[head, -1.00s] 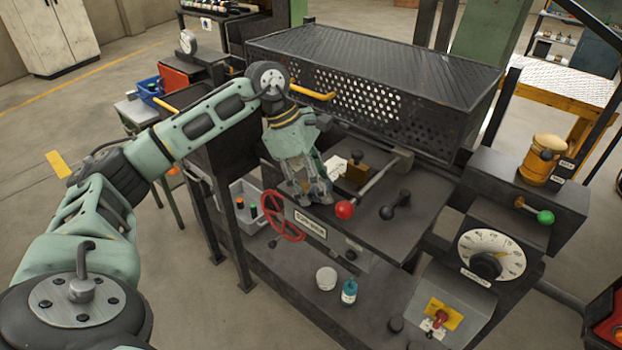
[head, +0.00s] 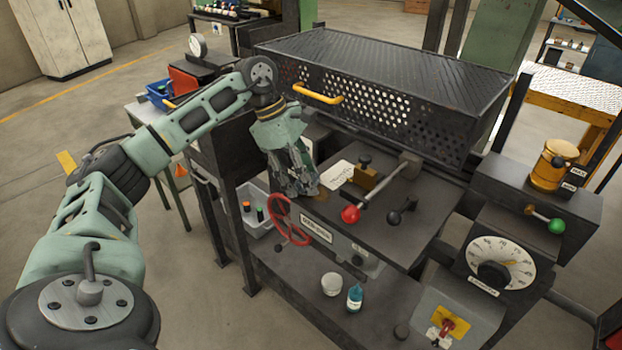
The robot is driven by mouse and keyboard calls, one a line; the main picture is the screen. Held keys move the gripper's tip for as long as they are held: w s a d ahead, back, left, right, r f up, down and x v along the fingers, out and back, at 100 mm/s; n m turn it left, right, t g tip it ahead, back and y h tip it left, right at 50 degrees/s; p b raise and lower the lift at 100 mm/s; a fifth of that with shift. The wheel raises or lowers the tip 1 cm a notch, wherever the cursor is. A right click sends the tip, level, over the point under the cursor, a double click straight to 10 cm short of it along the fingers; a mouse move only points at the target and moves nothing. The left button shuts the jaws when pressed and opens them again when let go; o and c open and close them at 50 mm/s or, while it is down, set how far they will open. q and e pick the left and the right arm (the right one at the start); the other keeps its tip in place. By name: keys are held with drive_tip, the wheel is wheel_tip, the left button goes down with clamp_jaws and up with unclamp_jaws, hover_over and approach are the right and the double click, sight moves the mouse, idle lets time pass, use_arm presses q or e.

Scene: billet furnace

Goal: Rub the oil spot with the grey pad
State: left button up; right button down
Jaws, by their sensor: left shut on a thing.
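My left gripper (head: 304,190) points down over the left part of the dark bench top (head: 385,232), just behind the red handwheel (head: 289,221). Its fingers are shut, low at the surface. The grey pad cannot be made out clearly between them; the fingers hide most of what they hold. A small brownish patch (head: 322,191) shows on the bench top just right of the fingertips; it may be part of the oil spot, and the gripper hides the area beside it. My right gripper is out of view.
A pale sheet with writing (head: 338,175), a brass block (head: 367,179), a red-knobbed lever (head: 351,214) and a black lever (head: 401,210) lie right of the gripper. A perforated hood (head: 385,100) with a yellow handle (head: 318,95) stands behind. A white cup (head: 331,284) and blue bottle (head: 355,297) stand lower.

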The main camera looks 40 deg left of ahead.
sight(331, 203)
use_arm(q)
drive_tip(key=shift+a+f, duration=0.15)
drive_tip(key=shift+a, duration=1.05)
drive_tip(key=shift+d, duration=0.1)
drive_tip(key=shift+s+d, duration=0.1)
drive_tip(key=shift+d, duration=1.85)
drive_tip(key=shift+s+d+f, duration=0.1)
drive_tip(key=shift+s+d, duration=0.05)
drive_tip(key=shift+d, duration=0.9)
drive_tip(key=shift+s+d+f, duration=0.1)
drive_tip(key=shift+d, duration=0.95)
drive_tip(key=shift+r, duration=0.1)
drive_tip(key=shift+w+r+p, duration=0.15)
drive_tip(key=shift+r+p, duration=0.3)
drive_tip(key=shift+r, duration=0.1)
wheel_tip(331, 203, up, 4)
drive_tip(key=shift+f+p, duration=0.2)
drive_tip(key=shift+p, duration=1)
drive_tip(key=shift+r+p, duration=0.4)
drive_tip(key=shift+r, duration=0.25)
